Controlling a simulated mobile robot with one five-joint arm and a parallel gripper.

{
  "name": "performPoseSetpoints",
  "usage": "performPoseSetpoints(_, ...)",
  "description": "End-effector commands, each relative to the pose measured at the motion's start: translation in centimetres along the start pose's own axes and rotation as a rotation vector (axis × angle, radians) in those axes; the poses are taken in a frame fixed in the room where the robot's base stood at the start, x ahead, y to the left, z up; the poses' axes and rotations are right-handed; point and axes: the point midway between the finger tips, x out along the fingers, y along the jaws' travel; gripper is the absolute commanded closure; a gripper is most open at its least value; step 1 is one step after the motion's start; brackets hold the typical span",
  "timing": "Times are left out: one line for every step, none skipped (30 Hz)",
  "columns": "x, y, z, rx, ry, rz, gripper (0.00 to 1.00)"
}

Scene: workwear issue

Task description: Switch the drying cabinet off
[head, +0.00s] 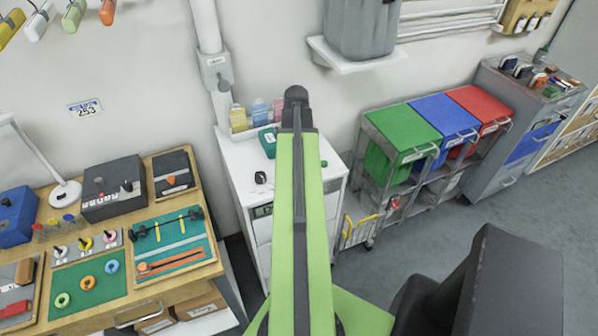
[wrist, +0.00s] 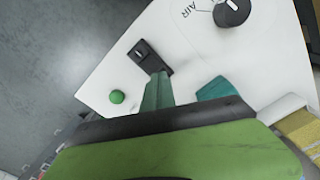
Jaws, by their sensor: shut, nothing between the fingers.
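The drying cabinet (head: 238,158) is the white cabinet in the middle of the head view, partly hidden by my green arm. The wrist view shows its white top (wrist: 105,75), with a black switch (wrist: 143,51), a round green lamp or button (wrist: 117,97) and a black knob (wrist: 231,12) marked AIR. My gripper (wrist: 157,80) is shut and empty, its narrow teal tip just beside the switch's near end. I cannot tell if it touches. The knob also shows in the head view (head: 261,178); my gripper is hidden there.
A teal object (head: 268,142) lies on the cabinet's top, also in the wrist view (wrist: 216,89). Several bottles (head: 258,113) stand at its back edge. A wooden workbench (head: 150,290) is at left; green, blue and red bins (head: 440,125) are at right. Grey floor is open at far right.

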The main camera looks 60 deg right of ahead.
Motion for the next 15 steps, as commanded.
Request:
performPoseSetpoints(0.16, 0.0, 0.0, 0.0, 0.0, 0.0, 1.0)
performPoseSetpoints(0.2, 0.01, 0.0, 0.0, 0.0, 0.0, 1.0)
performPoseSetpoints(0.26, 0.01, -0.01, 0.0, 0.0, 0.0, 1.0)
performPoseSetpoints(0.31, 0.01, -0.01, 0.0, 0.0, 0.0, 1.0)
performPoseSetpoints(0.35, 0.01, -0.01, 0.0, 0.0, 0.0, 1.0)
performPoseSetpoints(0.41, 0.01, 0.0, 0.0, 0.0, 0.0, 1.0)
performPoseSetpoints(0.46, 0.01, 0.0, 0.0, 0.0, 0.0, 1.0)
performPoseSetpoints(0.5, 0.01, 0.0, 0.0, 0.0, 0.0, 1.0)
performPoseSetpoints(0.56, 0.02, -0.01, 0.0, 0.0, 0.0, 1.0)
performPoseSetpoints(0.61, 0.02, -0.01, 0.0, 0.0, 0.0, 1.0)
performPoseSetpoints(0.65, 0.02, -0.01, 0.0, 0.0, 0.0, 1.0)
performPoseSetpoints(0.71, 0.02, 0.0, 0.0, 0.0, 0.0, 1.0)
performPoseSetpoints(0.76, 0.02, 0.0, 0.0, 0.0, 0.0, 1.0)
performPoseSetpoints(0.8, 0.02, 0.0, 0.0, 0.0, 0.0, 1.0)
performPoseSetpoints(0.86, 0.03, 0.0, 0.0, 0.0, 0.0, 1.0)
